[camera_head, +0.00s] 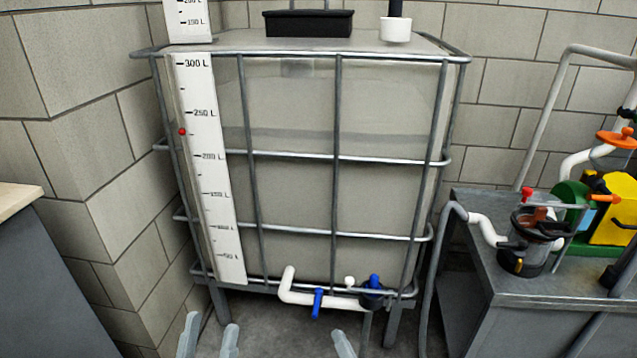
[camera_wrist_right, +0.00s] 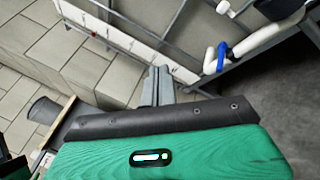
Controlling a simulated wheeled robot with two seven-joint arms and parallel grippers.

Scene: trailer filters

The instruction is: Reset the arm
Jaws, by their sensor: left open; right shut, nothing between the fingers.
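My left gripper (camera_head: 208,338) shows at the bottom edge of the head view, left of centre. Its two pale fingers stand apart with nothing between them. My right gripper (camera_head: 343,343) shows at the bottom edge, right of the left one, below the white pipe of the tank. In the right wrist view my right gripper (camera_wrist_right: 157,80) has its grey fingers together, with nothing held. Both grippers are in front of the caged tank (camera_head: 290,190) and low down. The arms behind the fingers are out of the head view.
Blue-handled valves (camera_head: 318,303) and a white outlet pipe (camera_head: 300,296) sit at the tank's base. A metal bench (camera_head: 480,270) with a pump filter (camera_head: 528,240) stands at right. A dark cabinet (camera_head: 50,285) stands at left. A block wall (camera_head: 80,130) closes the back.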

